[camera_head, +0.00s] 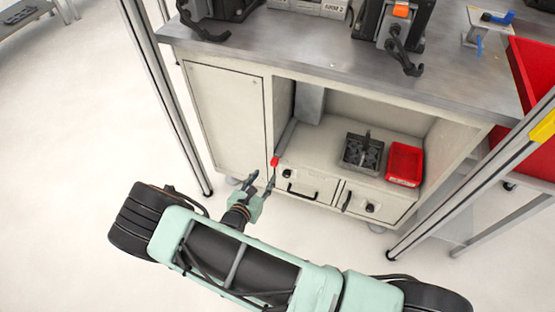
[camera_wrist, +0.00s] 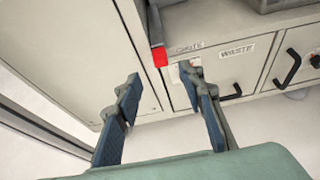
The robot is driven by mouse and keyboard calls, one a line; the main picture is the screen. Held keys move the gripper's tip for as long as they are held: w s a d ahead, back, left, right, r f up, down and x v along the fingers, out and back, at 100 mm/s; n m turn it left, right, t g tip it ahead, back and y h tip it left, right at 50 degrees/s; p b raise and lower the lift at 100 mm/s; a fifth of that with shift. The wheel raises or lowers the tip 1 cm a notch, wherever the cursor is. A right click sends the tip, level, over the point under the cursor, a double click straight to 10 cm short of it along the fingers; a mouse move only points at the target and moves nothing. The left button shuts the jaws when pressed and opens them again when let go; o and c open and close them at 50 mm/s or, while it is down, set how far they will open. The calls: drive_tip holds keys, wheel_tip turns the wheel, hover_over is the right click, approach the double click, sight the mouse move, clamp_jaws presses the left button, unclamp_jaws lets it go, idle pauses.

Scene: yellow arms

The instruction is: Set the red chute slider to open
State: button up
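The red chute slider (camera_head: 275,161) is a small red knob at the lower end of a grey rail, on the left side of the cabinet's open bay. In the wrist view the red knob (camera_wrist: 160,56) is beyond my fingertips, between their lines, next to a label reading CHUTE. My gripper (camera_head: 258,183) is in front of the cabinet, just below and left of the knob. In the wrist view its two blue-padded fingers (camera_wrist: 160,82) are spread wide with nothing between them. I see no contact with the knob.
A drawer (camera_head: 305,187) labelled WASTE sits right of the knob, with another beside it. A dark metal rack (camera_head: 362,153) and a red bin (camera_head: 405,164) stand in the bay. A closed door panel (camera_head: 228,115) is at left. Metal posts (camera_head: 170,100) flank the cabinet.

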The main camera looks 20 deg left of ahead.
sight(273, 164)
drive_tip(key=b+x, duration=0.2)
drive_tip(key=x, duration=0.8)
drive_tip(key=shift+w+b, duration=0.25)
drive_tip(key=shift+b, duration=0.05)
clamp_jaws()
